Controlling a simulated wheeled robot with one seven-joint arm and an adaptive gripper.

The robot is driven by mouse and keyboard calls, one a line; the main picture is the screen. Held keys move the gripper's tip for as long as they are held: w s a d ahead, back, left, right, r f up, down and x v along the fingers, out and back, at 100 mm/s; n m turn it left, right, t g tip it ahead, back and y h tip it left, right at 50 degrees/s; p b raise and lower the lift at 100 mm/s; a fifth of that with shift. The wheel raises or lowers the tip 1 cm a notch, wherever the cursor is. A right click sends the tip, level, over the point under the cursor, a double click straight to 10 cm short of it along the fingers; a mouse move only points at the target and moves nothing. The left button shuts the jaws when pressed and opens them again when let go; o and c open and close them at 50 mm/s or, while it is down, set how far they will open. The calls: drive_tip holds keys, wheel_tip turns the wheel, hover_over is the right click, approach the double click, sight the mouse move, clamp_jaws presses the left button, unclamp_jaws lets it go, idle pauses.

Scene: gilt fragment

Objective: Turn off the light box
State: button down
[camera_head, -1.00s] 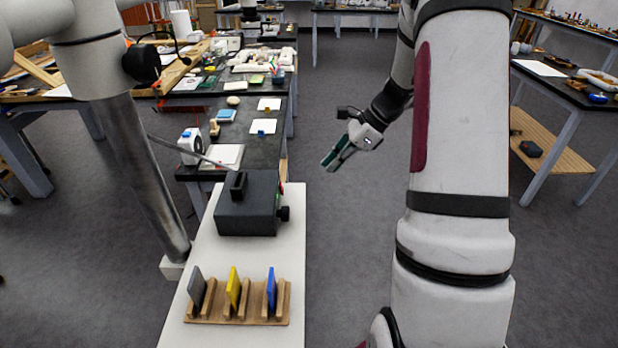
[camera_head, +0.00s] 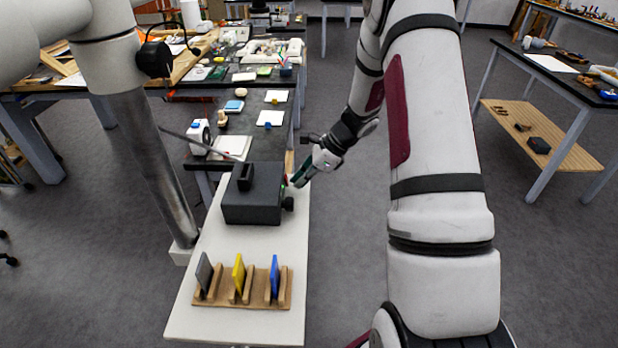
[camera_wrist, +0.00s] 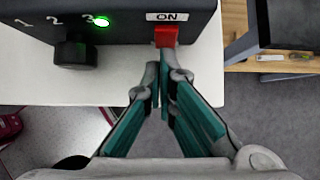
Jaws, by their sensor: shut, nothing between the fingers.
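The light box (camera_head: 252,200) is a dark grey block with a raised slot on top, standing on the white board. In the wrist view the side of the light box (camera_wrist: 128,18) shows a red switch (camera_wrist: 166,36) under an "ON" label, a lit green lamp (camera_wrist: 102,21) by the number 3, and a black knob (camera_wrist: 75,50). My gripper (camera_head: 297,178) is at the right side of the box. In the wrist view its shut, empty fingertips (camera_wrist: 162,72) are just below the red switch; I cannot tell whether they touch it.
A wooden rack (camera_head: 243,290) with grey, yellow and blue plates stands in front of the box on the white board (camera_head: 200,322). A dark table (camera_head: 270,140) with papers and small items lies behind. Open floor is to the right of the board.

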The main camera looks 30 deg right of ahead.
idle(0.3)
drive_tip(key=shift+w+a+f+t+y+b, duration=0.2)
drive_tip(key=shift+f+t+y+b, duration=0.15)
drive_tip(key=shift+y+b, duration=0.2)
drive_tip(key=shift+a+r, duration=0.1)
drive_tip(key=shift+a, duration=0.1)
drive_tip(key=shift+r, duration=0.1)
drive_tip(key=shift+r+p, duration=0.35)
drive_tip(key=shift+r, duration=0.4)
